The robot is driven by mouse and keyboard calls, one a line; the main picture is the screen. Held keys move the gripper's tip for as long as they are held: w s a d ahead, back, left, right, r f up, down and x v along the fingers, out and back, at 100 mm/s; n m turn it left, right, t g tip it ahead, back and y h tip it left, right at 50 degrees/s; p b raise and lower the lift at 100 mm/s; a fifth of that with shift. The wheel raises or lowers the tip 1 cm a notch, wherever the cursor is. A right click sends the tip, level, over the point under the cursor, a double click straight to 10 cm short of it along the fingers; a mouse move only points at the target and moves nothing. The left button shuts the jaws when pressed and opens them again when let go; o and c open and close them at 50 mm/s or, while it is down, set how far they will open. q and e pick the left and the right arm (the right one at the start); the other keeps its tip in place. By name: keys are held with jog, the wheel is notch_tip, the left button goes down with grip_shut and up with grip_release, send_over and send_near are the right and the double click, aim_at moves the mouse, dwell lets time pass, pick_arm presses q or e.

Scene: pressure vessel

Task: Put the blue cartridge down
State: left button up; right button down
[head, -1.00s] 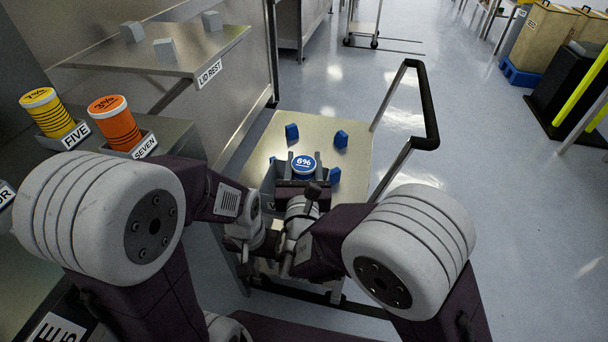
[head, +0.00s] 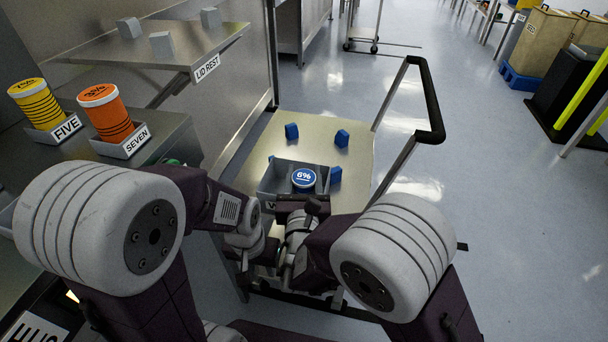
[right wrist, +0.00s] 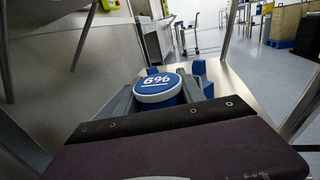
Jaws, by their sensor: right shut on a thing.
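The blue cartridge (head: 304,180), a round can with a white-edged lid marked 6%, is inside a grey open bin (head: 266,184) on the cart top. It also shows in the right wrist view (right wrist: 158,90), upright or nearly so. My right gripper (head: 303,192) is shut on the cartridge; in the head view its fingers are mostly hidden. Whether the cartridge touches the bin floor cannot be seen. My left gripper (head: 244,262) is low at the cart's left edge, and its fingertips are not clear.
Blue blocks (head: 341,138) stand on the metal cart top (head: 318,130), which has a black-handled rail (head: 432,110) at right. Yellow (head: 37,104) and orange (head: 106,115) cans stand in bins at left. A lid rest shelf (head: 170,60) holds grey blocks.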

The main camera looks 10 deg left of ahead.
jog(key=c, duration=0.7)
grip_release()
jog(key=shift+r+p, duration=0.85)
jog(key=shift+p, duration=0.05)
jog(key=s, duration=0.4)
jog(key=s+d, duration=0.1)
jog(key=s, duration=0.3)
jog(key=s+d+b, duration=0.1)
jog(key=s, duration=0.2)
jog(key=shift+s+d+f, duration=0.15)
jog(key=shift+s+f, duration=0.1)
jog(key=shift+s, duration=0.15)
